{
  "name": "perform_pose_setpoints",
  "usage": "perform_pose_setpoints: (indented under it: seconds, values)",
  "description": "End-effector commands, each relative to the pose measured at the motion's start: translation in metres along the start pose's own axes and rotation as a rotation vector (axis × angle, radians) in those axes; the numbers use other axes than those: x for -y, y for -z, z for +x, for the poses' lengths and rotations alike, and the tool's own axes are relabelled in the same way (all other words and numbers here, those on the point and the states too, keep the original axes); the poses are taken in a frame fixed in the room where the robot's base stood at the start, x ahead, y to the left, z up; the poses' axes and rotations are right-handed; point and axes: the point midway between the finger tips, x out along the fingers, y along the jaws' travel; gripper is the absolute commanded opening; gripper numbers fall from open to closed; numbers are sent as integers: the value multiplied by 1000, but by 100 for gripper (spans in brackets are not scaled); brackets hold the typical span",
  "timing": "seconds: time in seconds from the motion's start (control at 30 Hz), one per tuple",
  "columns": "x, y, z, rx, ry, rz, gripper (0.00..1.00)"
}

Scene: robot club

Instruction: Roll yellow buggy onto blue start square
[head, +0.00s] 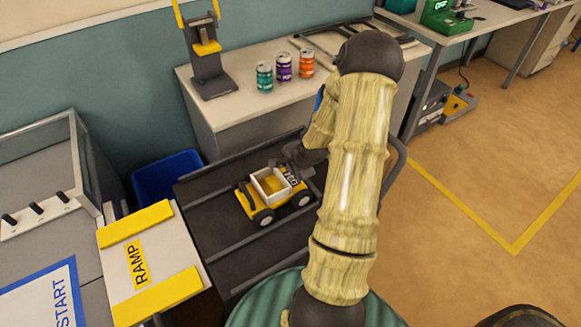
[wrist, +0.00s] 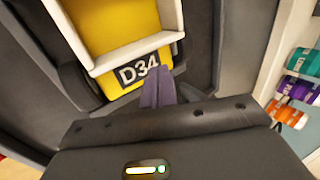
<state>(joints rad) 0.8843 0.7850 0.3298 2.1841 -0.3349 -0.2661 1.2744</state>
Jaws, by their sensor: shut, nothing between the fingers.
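The yellow buggy (head: 272,192) has a white-rimmed open bed and dark wheels. It stands on a dark, ridged track, to the right of the ramp. In the wrist view its yellow end (wrist: 120,40) bears a "D34" plate. My gripper (head: 300,158) is at the buggy's far right end. In the wrist view its fingers (wrist: 160,88) are shut with nothing between them, and they overlap the lower right of the plate. I cannot tell whether they touch it. The start square (head: 38,297), white with a blue border marked START, is partly in view at the lower left.
A white ramp (head: 158,258) with yellow strips lies between the track (head: 215,225) and the start square's table. A blue bin (head: 165,175) is behind. Several cans, including a purple one (head: 284,67), stand on the white bench. The track left of the buggy is clear.

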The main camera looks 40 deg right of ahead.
Motion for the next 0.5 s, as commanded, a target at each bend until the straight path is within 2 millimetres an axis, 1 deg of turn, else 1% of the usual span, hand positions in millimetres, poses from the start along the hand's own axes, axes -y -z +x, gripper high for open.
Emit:
perform_pose_setpoints:
  seconds: [0.5]
  values:
    - [-11, 0, 18, 0, 0, 0, 0]
